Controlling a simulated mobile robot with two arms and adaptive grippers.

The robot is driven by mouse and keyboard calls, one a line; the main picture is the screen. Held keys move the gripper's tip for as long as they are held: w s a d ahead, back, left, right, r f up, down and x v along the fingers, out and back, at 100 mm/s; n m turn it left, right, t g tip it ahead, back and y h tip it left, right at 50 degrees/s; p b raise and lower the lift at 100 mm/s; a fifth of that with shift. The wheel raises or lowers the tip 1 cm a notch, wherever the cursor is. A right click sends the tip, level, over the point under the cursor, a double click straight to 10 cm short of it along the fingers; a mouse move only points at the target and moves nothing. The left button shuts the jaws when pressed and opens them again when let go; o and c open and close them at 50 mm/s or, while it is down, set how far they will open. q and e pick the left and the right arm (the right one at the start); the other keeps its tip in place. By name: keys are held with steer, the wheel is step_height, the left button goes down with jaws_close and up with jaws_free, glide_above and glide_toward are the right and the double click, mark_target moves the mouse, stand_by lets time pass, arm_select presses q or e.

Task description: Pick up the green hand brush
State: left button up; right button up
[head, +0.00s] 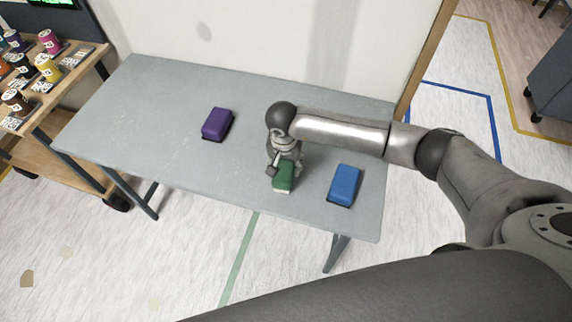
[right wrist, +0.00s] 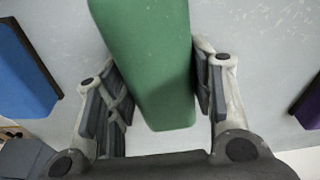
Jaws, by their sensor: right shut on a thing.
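The green hand brush (head: 283,178) is a block with a green top, near the front edge of the grey table, between the purple and blue ones. My right gripper (head: 284,168) reaches down over it from above. In the right wrist view the green brush (right wrist: 150,60) sits between the two fingers of the right gripper (right wrist: 160,95), which are closed on its sides. Whether the brush touches the table or is slightly raised cannot be told. My left gripper is not in view.
A purple block (head: 217,124) lies to the left on the table (head: 170,150), and a blue block (head: 344,185) lies to the right. A shelf with colored cans (head: 48,68) stands at the far left. A white wall (head: 240,35) rises behind the table.

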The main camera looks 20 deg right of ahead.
steer(key=shift+r, duration=0.1)
steer(key=shift+r+b, duration=0.45)
steer(key=shift+r, duration=0.05)
steer(key=a+r, duration=0.1)
steer(key=r, duration=0.1)
steer(key=s+a+r+b, duration=0.1)
steer(key=r, duration=0.1)
steer(key=s+a+r+b, duration=0.1)
steer(key=a+r, duration=0.1)
steer(key=r, duration=0.1)
steer(key=shift+s, duration=0.15)
steer(key=s+a+r+b, duration=0.3)
steer(key=s+a+r, duration=0.2)
steer(key=a, duration=0.2)
steer(key=shift+s+a, duration=0.25)
steer(key=shift+a, duration=0.15)
